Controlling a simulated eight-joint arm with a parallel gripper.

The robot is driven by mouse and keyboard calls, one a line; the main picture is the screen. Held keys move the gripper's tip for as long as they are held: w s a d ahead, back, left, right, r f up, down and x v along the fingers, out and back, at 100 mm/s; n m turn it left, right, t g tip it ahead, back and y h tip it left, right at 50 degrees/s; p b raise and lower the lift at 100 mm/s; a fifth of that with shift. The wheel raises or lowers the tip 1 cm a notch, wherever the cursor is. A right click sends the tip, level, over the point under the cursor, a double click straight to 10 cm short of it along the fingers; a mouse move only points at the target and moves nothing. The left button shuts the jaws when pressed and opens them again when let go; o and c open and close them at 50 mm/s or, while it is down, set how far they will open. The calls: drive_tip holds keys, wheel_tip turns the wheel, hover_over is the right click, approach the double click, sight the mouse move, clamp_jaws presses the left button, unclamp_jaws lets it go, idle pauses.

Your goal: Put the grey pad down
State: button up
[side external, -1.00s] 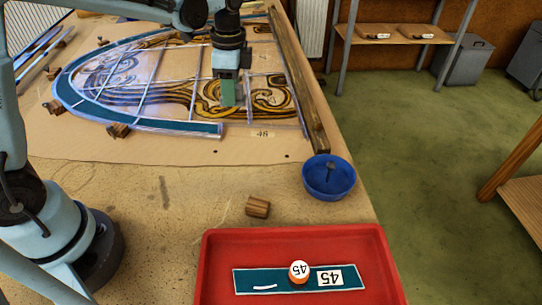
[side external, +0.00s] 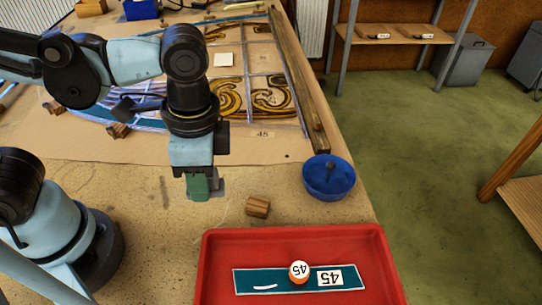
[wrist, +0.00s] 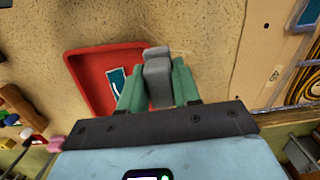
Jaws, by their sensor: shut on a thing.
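My gripper (side external: 203,187) is over the bare near part of the bench, left of a small wooden block and behind the red tray. In the wrist view, its green fingers (wrist: 158,88) are shut on the grey pad (wrist: 159,80), which sticks out beyond the fingertips. In the side view the pad is mostly hidden by the fingers. I cannot tell from the pictures how high it is above the bench.
A wooden block (side external: 258,207) and a blue bowl (side external: 328,178) stand to the right. The leaded panel (side external: 265,98) lies behind. Bare bench surrounds my gripper.

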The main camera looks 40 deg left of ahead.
drive_tip(key=w+a+f, duration=0.4)
drive_tip(key=w+a, duration=0.1)
drive_tip(key=w+a+f, duration=0.2)
drive_tip(key=a, duration=0.1)
drive_tip(key=shift+w+a+f, duration=0.15)
drive_tip(key=shift+w+f, duration=0.2)
drive_tip(key=shift+f, duration=2.05)
drive_tip(key=shift+f, duration=0.15)
drive_tip(key=o, duration=1)
wheel_tip(320, 180, up, 12)
drive_tip(key=shift+w+a+r+n+t+h, duration=0.2)
drive_tip(key=shift+a+n+t, duration=0.8)
drive_tip(key=shift+n+t, duration=0.45)
drive_tip(key=shift+w+a+r+n+t+h, duration=0.1)
drive_tip(key=shift+w+a+r+n+t, duration=0.1)
drive_tip(key=shift+a+n+t, duration=1.15)
drive_tip(key=shift+w+a+r+n+t+h, duration=0.15)
drive_tip(key=shift+a+n+t, duration=0.5)
drive_tip(key=shift+n+t, duration=0.8)
